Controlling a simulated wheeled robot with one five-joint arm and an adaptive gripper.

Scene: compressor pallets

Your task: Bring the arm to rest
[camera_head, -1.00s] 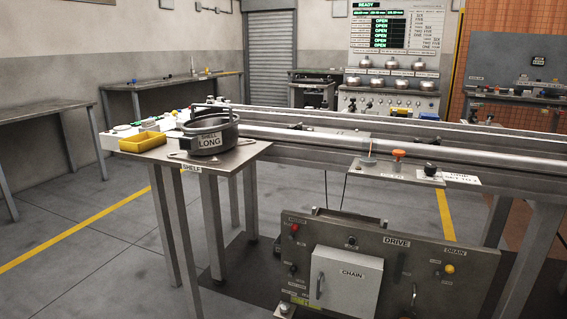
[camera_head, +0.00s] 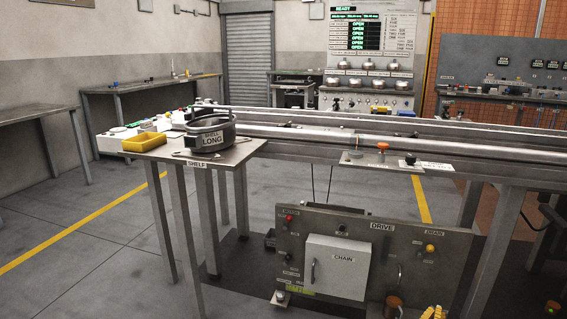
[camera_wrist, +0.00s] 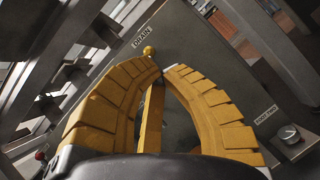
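My gripper (camera_head: 434,312) shows at the bottom edge of the head view as small yellow fingertips in front of the drive panel (camera_head: 375,270). In the wrist view the two ribbed yellow fingers of my gripper (camera_wrist: 162,72) arch together and their tips all but meet. Nothing shows held between them. The yellow drain knob (camera_wrist: 148,50) appears just beyond the tips. In the head view this knob (camera_head: 430,248) is above the fingertips and apart from them. Most of my arm is out of view.
The drive panel carries a white chain box (camera_head: 336,267) and several knobs. A shelf (camera_head: 215,155) holds a dark shell (camera_head: 210,133) and a yellow tray (camera_head: 145,142). Rails (camera_head: 330,140) run above the panel. Open floor (camera_head: 90,230) lies at the left.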

